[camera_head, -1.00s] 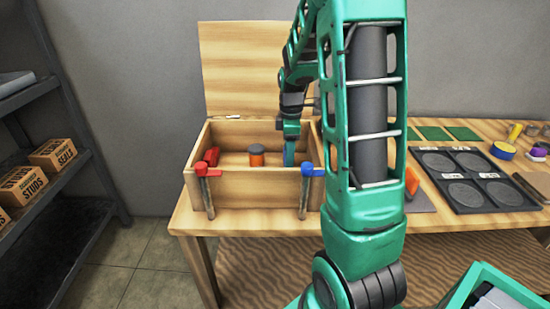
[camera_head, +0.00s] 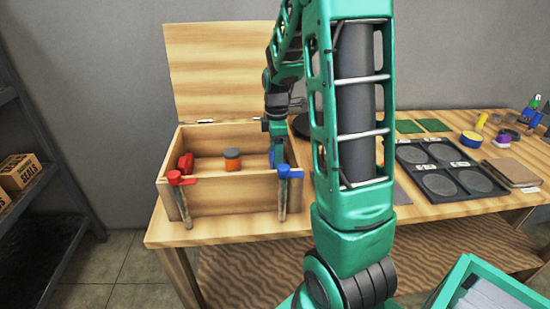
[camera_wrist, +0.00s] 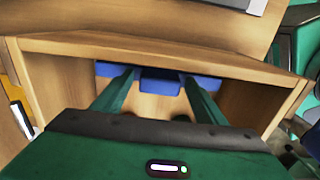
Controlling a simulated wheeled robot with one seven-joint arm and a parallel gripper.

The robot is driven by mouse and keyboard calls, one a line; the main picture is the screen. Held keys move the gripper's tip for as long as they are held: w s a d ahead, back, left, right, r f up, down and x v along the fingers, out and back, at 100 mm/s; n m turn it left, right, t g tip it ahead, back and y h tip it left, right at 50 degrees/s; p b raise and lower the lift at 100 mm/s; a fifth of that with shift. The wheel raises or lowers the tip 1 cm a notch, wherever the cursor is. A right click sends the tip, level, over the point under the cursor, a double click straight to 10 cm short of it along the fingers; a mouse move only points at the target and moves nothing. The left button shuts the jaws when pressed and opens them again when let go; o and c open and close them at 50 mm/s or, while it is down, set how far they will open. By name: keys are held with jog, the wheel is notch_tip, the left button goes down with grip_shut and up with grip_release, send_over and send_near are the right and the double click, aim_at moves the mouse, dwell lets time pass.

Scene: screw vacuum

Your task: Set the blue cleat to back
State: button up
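The blue cleat (camera_head: 290,172) sits at the top of the front wall of an open wooden box (camera_head: 222,199), near its right corner. A grey strap or post hangs below it. My gripper (camera_head: 275,152) is inside the box at the right, just behind the cleat, its tips partly hidden by the front wall. In the wrist view my gripper (camera_wrist: 159,78) has its two fingers apart, one on each side of the middle of a blue piece (camera_wrist: 160,86). I cannot tell whether they touch it, or whether it is the cleat or another blue part.
A red cleat (camera_head: 178,178) is on the front wall at left. A red item (camera_head: 186,162) and an orange jar (camera_head: 232,160) are inside the box. The raised lid (camera_head: 225,70) stands behind. A black tray (camera_head: 448,172) lies right on the table. Shelves (camera_head: 20,150) stand left.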

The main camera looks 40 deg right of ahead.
notch_tip(320, 180, up, 11)
jog(key=shift+f, duration=0.15)
dwell(0.5)
jog(key=shift+w, duration=0.1)
